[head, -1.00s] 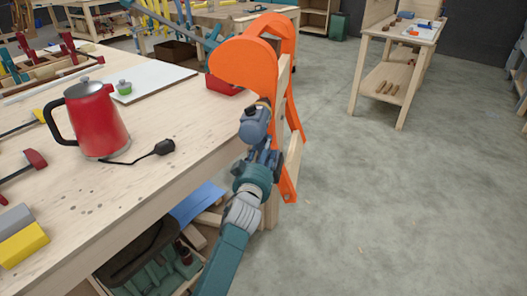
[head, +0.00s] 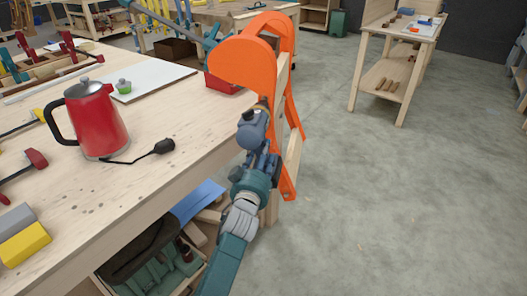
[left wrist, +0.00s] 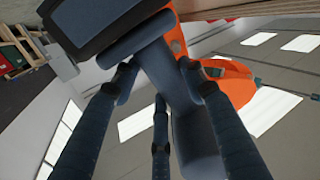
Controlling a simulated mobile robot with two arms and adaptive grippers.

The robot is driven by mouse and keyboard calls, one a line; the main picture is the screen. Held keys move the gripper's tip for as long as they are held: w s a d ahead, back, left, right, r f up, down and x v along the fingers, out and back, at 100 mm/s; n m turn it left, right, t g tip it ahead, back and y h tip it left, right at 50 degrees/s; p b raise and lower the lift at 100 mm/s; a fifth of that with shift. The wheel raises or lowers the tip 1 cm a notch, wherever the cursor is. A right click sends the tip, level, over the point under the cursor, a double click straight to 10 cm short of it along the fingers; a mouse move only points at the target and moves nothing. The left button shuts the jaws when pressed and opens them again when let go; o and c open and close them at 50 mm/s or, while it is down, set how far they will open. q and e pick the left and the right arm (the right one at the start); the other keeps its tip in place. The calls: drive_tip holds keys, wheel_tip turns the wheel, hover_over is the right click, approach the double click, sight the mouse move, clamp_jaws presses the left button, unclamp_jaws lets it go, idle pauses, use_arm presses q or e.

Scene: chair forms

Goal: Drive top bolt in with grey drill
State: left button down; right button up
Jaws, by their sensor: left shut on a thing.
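My left gripper (head: 263,165) is shut on the grey-blue drill (head: 251,132), in front of the orange chair form (head: 241,63) at the table's right end. In the left wrist view, the dark fingers of my left gripper (left wrist: 157,82) close around the drill's handle (left wrist: 194,135). The drill's body (left wrist: 105,20) fills the top of that view. Orange parts of the chair form (left wrist: 180,45) show behind it. I cannot make out the top bolt or whether the drill's tip touches anything. My right gripper is not in view.
A wooden table (head: 150,185) stands to the left, with a red kettle (head: 95,120), a black plug with a cord (head: 163,147), a white board (head: 150,82) and a red tray (head: 221,86). A wooden shelf unit (head: 385,75) stands at the back right. The floor between is clear.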

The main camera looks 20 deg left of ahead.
use_arm(q)
drive_tip(key=shift+s+d+r+p, duration=0.1)
drive_tip(key=shift+s+r+p, duration=0.2)
drive_tip(key=shift+s, duration=0.55)
drive_tip(key=shift+s+r+p, duration=0.15)
drive_tip(key=shift+s+p, duration=0.2)
drive_tip(key=shift+s, duration=0.6)
